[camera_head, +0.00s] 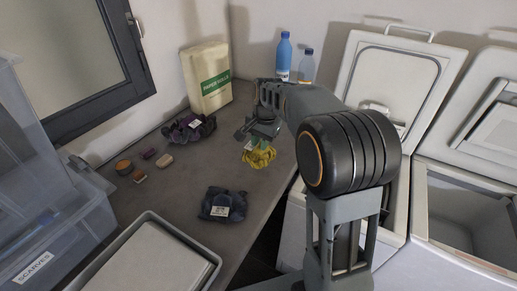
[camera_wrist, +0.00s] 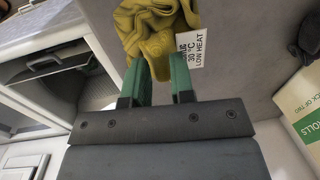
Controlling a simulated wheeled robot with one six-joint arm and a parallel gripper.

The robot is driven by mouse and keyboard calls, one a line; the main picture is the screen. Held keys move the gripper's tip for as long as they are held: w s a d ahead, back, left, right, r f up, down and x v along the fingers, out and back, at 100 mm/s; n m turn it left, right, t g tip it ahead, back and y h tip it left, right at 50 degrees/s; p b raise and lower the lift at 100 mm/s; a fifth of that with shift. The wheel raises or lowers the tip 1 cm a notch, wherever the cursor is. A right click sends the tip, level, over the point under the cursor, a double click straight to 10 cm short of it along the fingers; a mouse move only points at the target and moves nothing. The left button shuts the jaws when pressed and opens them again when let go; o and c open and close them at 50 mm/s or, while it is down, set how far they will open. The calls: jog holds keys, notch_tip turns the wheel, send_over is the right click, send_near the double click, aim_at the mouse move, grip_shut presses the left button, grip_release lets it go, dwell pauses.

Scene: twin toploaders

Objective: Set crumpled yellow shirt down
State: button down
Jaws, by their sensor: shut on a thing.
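The crumpled yellow shirt (camera_head: 260,157) hangs below my gripper (camera_head: 262,134) at the right part of the grey counter (camera_head: 182,200), in front of the bottles. In the wrist view the yellow shirt (camera_wrist: 153,25) bunches beyond the green fingertips of my gripper (camera_wrist: 160,75), which are shut on a fold of it. A white care label (camera_wrist: 189,48) reading 30 °C and low heat sticks out at its right side. I cannot tell whether the shirt's underside touches the counter.
A dark purple bundle (camera_head: 190,127) and a dark navy bundle (camera_head: 223,204) lie on the counter. A paper rolls pack (camera_head: 206,78), a blue bottle (camera_head: 284,55) and a paler bottle (camera_head: 306,66) stand behind. Small items lie left. Two open toploaders (camera_head: 462,215) stand right.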

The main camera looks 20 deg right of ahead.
aim_at(258, 144)
jog(key=shift+w+f, duration=1.3)
jog(key=shift+f, duration=1.7)
jog(key=c, duration=1)
grip_release()
jog(key=shift+o, duration=0.2)
jog(key=r, duration=0.7)
jog(key=d+r, duration=0.1)
jog(key=r, duration=0.3)
jog(key=shift+s+r, duration=0.25)
jog(key=shift+s, duration=0.15)
jog(key=s+f+n+t, duration=0.1)
jog(key=s+n, duration=0.3)
jog(key=s, duration=0.7)
jog(key=s+f+n+t+h, duration=0.1)
jog(key=s+n, duration=0.4)
jog(key=s, duration=0.6)
jog(key=shift+s+a+f+t, duration=0.3)
jog(key=shift+f+t, duration=0.3)
jog(key=shift+f, duration=0.75)
